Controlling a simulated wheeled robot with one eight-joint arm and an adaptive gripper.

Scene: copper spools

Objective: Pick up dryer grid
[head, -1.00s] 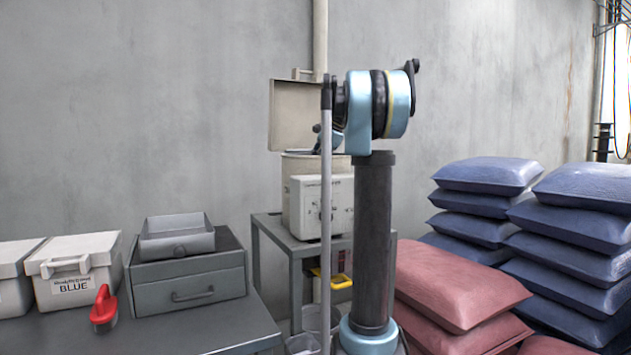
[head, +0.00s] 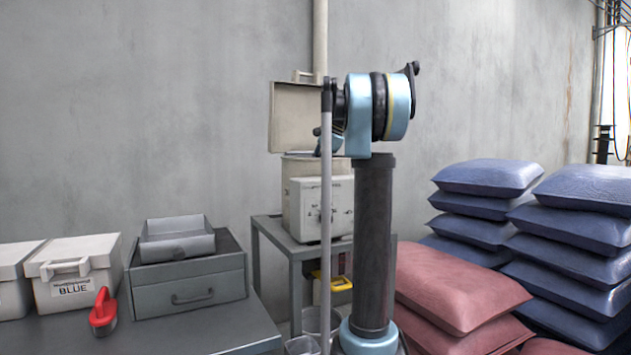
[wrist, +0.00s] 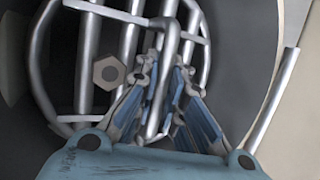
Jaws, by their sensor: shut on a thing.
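The dryer grid (wrist: 130,60) is a round metal ring crossed by parallel bars, filling the upper middle of the wrist view. An upright bent rod stands over it. My gripper (wrist: 166,70) points at the grid and is shut on this rod, which runs between its fingers. A hex nut (wrist: 109,73) shows on the grid, left of the fingers. In the head view the beige dryer (head: 303,208) stands open with its lid (head: 296,115) raised. My arm hides part of the dryer, and the grid is out of sight there.
The dryer stands on a grey metal stand (head: 272,232) against the wall. A grey bench (head: 215,325) at left holds white boxes (head: 78,268), a drawer unit (head: 188,285) and a red-handled brush (head: 103,312). Red sacks (head: 450,285) and blue sacks (head: 575,240) are piled at right.

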